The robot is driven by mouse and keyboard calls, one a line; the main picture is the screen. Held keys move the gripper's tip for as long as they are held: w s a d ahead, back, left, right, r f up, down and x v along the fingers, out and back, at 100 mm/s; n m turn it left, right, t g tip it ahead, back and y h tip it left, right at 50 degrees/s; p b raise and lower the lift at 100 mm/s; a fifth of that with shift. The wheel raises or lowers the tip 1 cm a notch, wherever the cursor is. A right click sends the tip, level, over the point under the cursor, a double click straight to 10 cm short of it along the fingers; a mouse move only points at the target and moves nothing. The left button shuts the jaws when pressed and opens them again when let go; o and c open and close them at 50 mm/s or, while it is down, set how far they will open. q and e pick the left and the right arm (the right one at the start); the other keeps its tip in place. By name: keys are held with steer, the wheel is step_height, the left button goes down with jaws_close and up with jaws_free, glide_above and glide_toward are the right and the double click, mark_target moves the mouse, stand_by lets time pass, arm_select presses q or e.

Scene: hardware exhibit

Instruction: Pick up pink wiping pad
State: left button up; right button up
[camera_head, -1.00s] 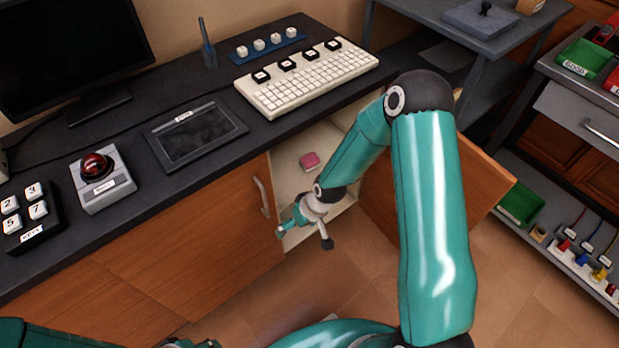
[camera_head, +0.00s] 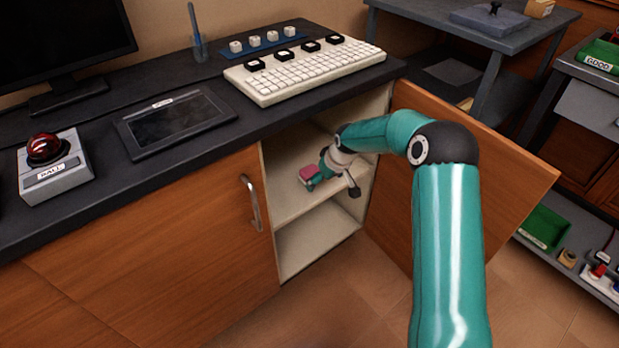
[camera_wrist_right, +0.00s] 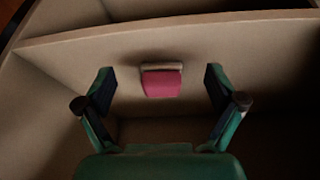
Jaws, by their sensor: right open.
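The pink wiping pad (camera_head: 308,174) lies on the upper shelf (camera_head: 283,205) inside the open cabinet, below the keyboard end of the counter. In the right wrist view the pad (camera_wrist_right: 162,83) shows a pink face with a pale strip along one edge, near the middle of the picture. My right gripper (camera_head: 325,184) is inside the cabinet opening, close to the pad. In the right wrist view its two fingers (camera_wrist_right: 160,92) are wide apart, one on each side of the pad with gaps between. Nothing is held. My left gripper is not in view.
The counter edge (camera_head: 190,165) overhangs the cabinet. A closed door with a handle (camera_head: 251,203) is on the left. A keyboard (camera_head: 305,72) sits on the counter above.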

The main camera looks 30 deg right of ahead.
mark_target(311, 170)
steer(key=shift+w, duration=1.85)
steer(key=w, duration=0.3)
steer(key=shift+f+b, duration=0.1)
steer(key=shift+b, duration=0.2)
steer(key=x, duration=0.2)
steer(key=shift+f+b, duration=0.35)
steer(key=shift+f, duration=0.05)
steer(key=shift+c, duration=0.4)
steer(key=c, duration=1)
